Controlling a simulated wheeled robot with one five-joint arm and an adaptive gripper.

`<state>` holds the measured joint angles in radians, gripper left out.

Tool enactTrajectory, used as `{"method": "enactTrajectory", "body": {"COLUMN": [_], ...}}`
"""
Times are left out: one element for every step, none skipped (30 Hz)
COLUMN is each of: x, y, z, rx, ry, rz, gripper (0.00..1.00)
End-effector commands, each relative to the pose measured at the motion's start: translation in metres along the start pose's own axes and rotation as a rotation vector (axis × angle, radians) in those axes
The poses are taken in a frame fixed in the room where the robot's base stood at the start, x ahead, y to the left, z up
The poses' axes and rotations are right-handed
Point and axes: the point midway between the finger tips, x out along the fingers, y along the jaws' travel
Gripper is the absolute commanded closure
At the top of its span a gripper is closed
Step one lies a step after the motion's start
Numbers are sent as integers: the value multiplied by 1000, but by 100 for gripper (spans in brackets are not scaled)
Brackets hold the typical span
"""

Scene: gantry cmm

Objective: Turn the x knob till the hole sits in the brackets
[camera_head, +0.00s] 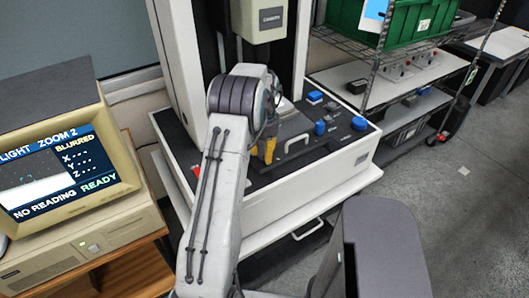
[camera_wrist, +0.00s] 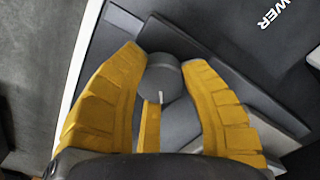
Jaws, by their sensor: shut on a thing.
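A dark grey round knob (camera_wrist: 165,78) with a short white mark sits between my yellow fingertips in the wrist view. My gripper (camera_wrist: 165,68) is shut on this knob, with fingers on its left and right sides and a third finger below. No letter naming the knob is visible. In the head view my gripper (camera_head: 267,150) reaches down to the machine's front panel, and my arm hides the knob. I cannot make out the brackets or hole clearly.
The measuring machine's white base (camera_head: 300,190) surrounds the dark panel. Several blue parts, including one block (camera_head: 358,123), stand right of my gripper. A wire shelf (camera_head: 375,75) with a green crate (camera_head: 405,22) stands at the right. Grey floor lies open at the far right.

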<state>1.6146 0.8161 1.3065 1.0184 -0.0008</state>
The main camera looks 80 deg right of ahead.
Motion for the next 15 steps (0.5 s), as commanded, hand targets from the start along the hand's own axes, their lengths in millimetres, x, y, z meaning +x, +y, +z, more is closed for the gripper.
{"method": "enactTrajectory", "body": {"x": [2,2,2,2,2,2,2,2,2,2,2,2,2,2,2], "y": [0,0,0,0,0,0,0,0,0,0,0,0,0,0,0], "z": [1,1,1,1,1,1,1,1,1,1,1,1,1,1,1], "rx": [4,6,7,8,8,8,8,7,7,7,7,7,7,7,6], "ry": [-4,-4,-4,-4,-4,-4,-4,-4,-4,-4,-4,-4,-4,-4,-4], "rz": [0,0,0,0,0,0,0,0,0,0,0,0,0,0,0], "gripper": [92,92,92,92,92,92,92,92,92,92,92,92,57,55,51]}}
